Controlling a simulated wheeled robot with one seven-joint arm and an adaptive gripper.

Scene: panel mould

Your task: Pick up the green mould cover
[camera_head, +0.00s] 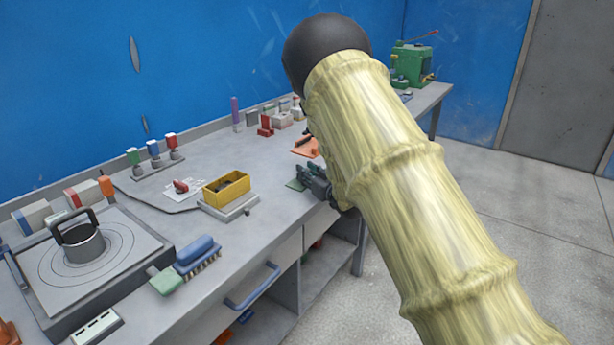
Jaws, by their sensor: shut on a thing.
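My gripper (312,181) is at the right front part of the workbench, partly hidden behind my arm. It is shut on a flat green piece, the green mould cover (294,185), which shows at its fingertips close to the bench top. Most of the cover is small in view, and the contact is hard to see. Whether the cover touches the bench cannot be told.
A yellow box (227,188) stands left of the gripper on a grey plate. An orange piece (305,147) lies behind it. A blue brush (196,256) and a round metal mould with a handle (82,243) are at left. My arm hides the bench's right part.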

